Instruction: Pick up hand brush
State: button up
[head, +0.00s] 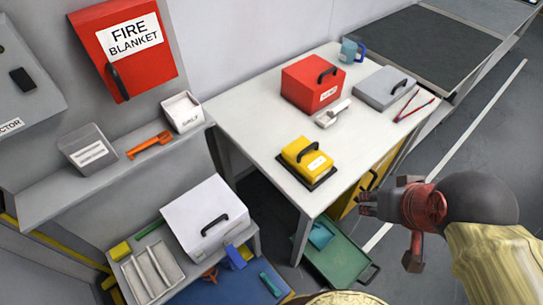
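A small pale grey and white object with a short handle (333,113), which looks like the hand brush, lies on the white table (240,112) in front of the red box. It is small, and I cannot make out bristles. My gripper (366,204) is in the right half of the head view, in front of the table's right side, with its fingers pointing left. It is well apart from the brush and nothing shows in it. The fingers are small and dark, so their opening is unclear.
A red box (309,84), grey case (385,88), red-handled tool (414,107), blue-handled cup (351,50) and yellow box (306,158) share the table. An orange tool (149,146) lies on the wall shelf. A green tray (340,256) is below. Floor at right is clear.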

aim_at(265, 277)
jog(key=k+j, duration=1.05)
